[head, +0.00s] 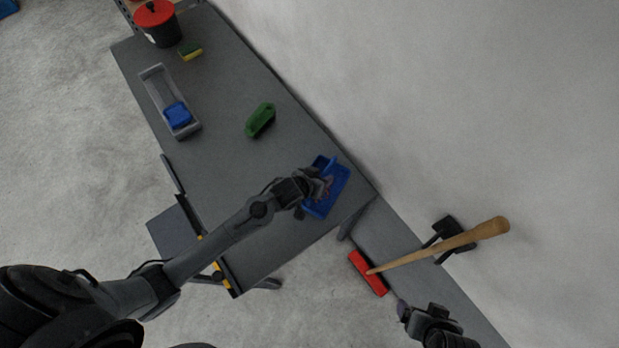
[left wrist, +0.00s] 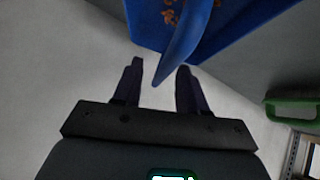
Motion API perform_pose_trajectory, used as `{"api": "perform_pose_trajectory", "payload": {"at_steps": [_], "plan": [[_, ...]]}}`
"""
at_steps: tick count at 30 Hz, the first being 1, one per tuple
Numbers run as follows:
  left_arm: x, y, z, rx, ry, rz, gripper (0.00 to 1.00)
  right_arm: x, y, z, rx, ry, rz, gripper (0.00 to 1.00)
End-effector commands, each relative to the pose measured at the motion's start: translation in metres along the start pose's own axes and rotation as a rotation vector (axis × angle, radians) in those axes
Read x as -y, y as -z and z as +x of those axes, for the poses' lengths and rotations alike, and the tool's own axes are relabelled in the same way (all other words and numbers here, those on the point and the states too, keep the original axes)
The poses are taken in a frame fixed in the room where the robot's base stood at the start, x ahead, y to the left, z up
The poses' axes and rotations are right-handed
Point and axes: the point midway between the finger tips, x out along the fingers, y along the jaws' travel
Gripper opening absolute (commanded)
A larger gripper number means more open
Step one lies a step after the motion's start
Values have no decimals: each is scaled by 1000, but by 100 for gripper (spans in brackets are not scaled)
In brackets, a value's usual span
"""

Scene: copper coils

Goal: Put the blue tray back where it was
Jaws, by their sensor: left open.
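The blue tray (head: 338,187) lies at the near right end of the grey table, close to the wall side. In the left wrist view the blue tray (left wrist: 245,22) fills the top, with copper-coloured bits in it. A curved blue handle-like part (left wrist: 185,45) sticks out towards my left gripper. My left gripper (head: 312,187) is over the tray's left side in the head view, hiding part of it. Its two fingers (left wrist: 160,85) are apart, with the tip of the blue part between them, no clear contact seen. My right gripper (head: 405,312) is low at the right, away from the tray; its jaws are unclear.
On the grey table (head: 215,110) are a green handled object (head: 261,120), a grey bin (head: 158,85) holding a blue piece (head: 178,114), a sponge (head: 190,52) and a red-topped bucket (head: 165,36). A red-headed, wooden-handled tool (head: 440,246) is at right. The table's middle has free room.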

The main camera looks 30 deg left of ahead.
Motion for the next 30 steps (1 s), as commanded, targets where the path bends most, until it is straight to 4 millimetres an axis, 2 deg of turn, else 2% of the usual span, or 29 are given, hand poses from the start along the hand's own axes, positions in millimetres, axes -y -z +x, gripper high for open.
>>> {"api": "perform_pose_trajectory", "payload": {"at_steps": [12,18,23,26,30], "plan": [[0,0,-75,0,-1,1,42,1,2,-5,-1,4,5,88],[0,0,-99,0,-1,-1,42,2,2,-6,-1,7,8,88],[0,-1,-110,5,3,3,42,2,2,-6,-1,8,9,88],[2,-9,-122,44,29,23,42,2,2,-6,-2,8,9,88],[12,-32,-160,173,94,88,42,2,3,-6,-2,7,9,88]]}}
